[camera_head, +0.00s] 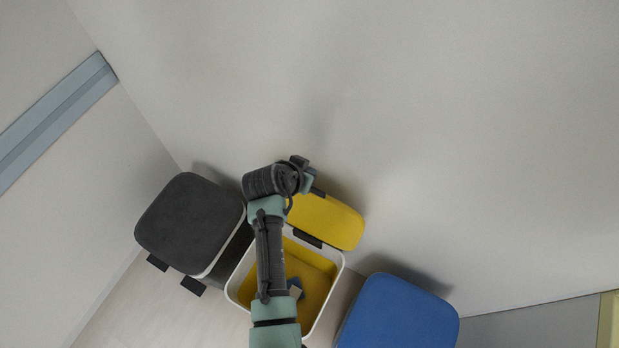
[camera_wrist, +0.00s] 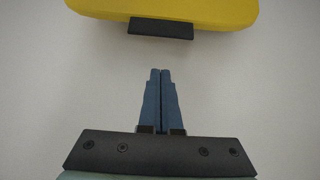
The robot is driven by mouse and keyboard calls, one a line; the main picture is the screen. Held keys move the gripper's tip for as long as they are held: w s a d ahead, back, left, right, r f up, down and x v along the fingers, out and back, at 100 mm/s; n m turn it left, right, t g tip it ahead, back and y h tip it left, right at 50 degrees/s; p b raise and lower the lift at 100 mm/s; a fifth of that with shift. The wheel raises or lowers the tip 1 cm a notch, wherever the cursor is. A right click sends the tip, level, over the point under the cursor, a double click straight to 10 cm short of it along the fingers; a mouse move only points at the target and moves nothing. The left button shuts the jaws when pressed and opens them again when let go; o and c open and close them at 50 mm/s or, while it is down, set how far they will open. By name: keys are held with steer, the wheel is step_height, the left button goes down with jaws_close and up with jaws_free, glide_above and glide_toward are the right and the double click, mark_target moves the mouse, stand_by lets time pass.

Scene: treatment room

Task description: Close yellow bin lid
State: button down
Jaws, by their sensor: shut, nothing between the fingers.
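The yellow bin (camera_head: 238,291) stands open between two other bins, with a white rim and a yellow inside. Its yellow lid (camera_head: 335,222) is raised at the back, by the wall, and partly hidden by my arm. In the wrist view the yellow lid (camera_wrist: 170,10) is at the top edge, with a black tab (camera_wrist: 160,28) on its edge. My gripper (camera_wrist: 160,72) is shut and empty, its blue fingers pointing at the lid and apart from it. In the head view my gripper is at the lid's upper left, its fingertips hard to make out.
A bin with a closed dark grey lid (camera_head: 189,223) stands to the left, and one with a closed blue lid (camera_head: 399,316) to the right. A small blue and beige item (camera_head: 296,289) lies inside the yellow bin. A pale wall (camera_head: 450,130) rises behind; a blue-grey rail (camera_head: 55,118) is at left.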

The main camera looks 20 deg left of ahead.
steer(key=b+x, duration=0.1)
steer(key=x, duration=0.6)
steer(key=shift+w, duration=0.15)
steer(key=s, duration=0.1)
steer(key=s+p, duration=0.2)
steer(key=shift+s+a+r, duration=0.15)
steer(key=shift+a+r, duration=0.1)
steer(key=shift+a, duration=0.1)
steer(key=shift+s+a+p, duration=0.1)
steer(key=shift+s+p, duration=0.3)
steer(key=shift+f, duration=0.15)
